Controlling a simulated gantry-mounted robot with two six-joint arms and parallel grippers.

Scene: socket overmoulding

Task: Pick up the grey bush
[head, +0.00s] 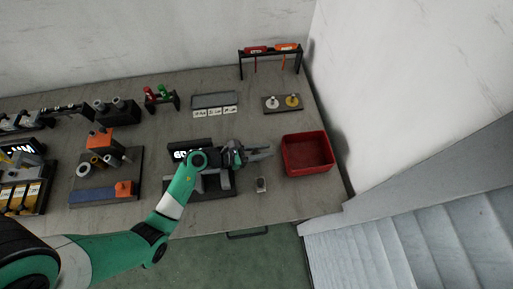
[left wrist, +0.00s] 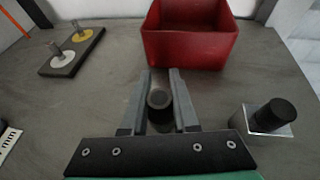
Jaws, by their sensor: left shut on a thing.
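My left gripper (head: 270,152) reaches in from the left over the table, a little left of the red bin. In the left wrist view its two fingers (left wrist: 161,75) are shut on a small dark grey round piece, the grey bush (left wrist: 158,99), seen nearly end-on between them. I cannot make out the bush in the head view. How high it is held is hard to tell. My right gripper is not in view.
The red bin (head: 306,153) is just right of the gripper. A dark plate with two pegged discs (head: 283,103) lies behind. A fixture block (head: 200,184) is under the arm.

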